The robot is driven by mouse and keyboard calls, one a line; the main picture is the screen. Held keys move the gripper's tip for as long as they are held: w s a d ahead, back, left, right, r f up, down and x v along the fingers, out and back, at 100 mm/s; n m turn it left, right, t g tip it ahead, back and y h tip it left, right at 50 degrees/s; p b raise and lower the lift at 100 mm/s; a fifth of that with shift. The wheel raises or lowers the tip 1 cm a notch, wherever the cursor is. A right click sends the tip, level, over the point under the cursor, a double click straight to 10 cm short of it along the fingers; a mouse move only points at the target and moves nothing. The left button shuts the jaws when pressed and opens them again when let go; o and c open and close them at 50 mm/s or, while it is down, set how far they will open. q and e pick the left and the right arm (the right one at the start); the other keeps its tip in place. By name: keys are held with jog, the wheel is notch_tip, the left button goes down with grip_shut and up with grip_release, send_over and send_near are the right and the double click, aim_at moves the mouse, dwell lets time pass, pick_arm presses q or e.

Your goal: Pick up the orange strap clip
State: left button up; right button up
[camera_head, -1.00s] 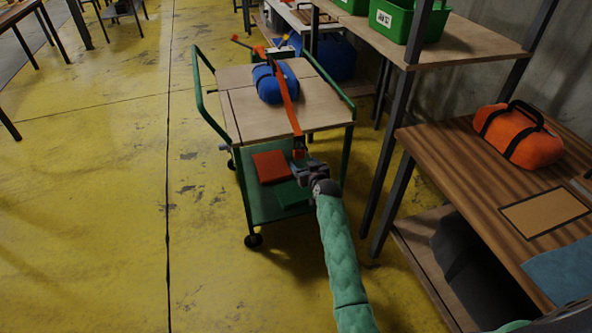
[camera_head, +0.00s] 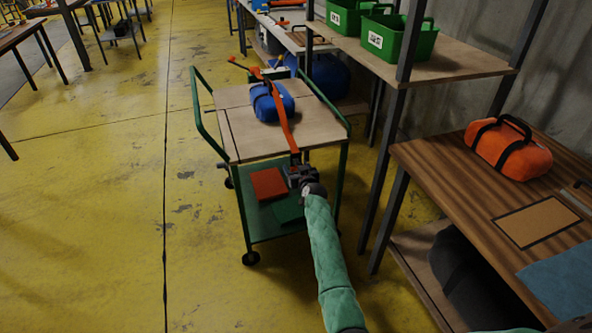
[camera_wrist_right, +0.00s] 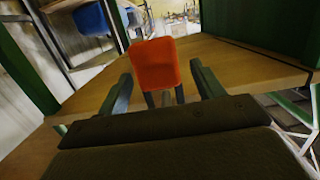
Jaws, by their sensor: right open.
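In the right wrist view, the orange strap clip (camera_wrist_right: 156,63) is a flat, rounded orange piece between the two green fingers of my right gripper (camera_wrist_right: 164,86). The fingers are spread, with a gap on each side of the clip. My left gripper is not in view.
The green-framed cart has a wooden top (camera_head: 250,138) and a lower shelf with a red item (camera_head: 268,184). To the right stand shelving with green bins (camera_head: 398,37) and a wooden table with an orange bag (camera_head: 508,148).

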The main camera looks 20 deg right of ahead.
jog(key=shift+w, duration=0.4)
jog(key=c, duration=1.1)
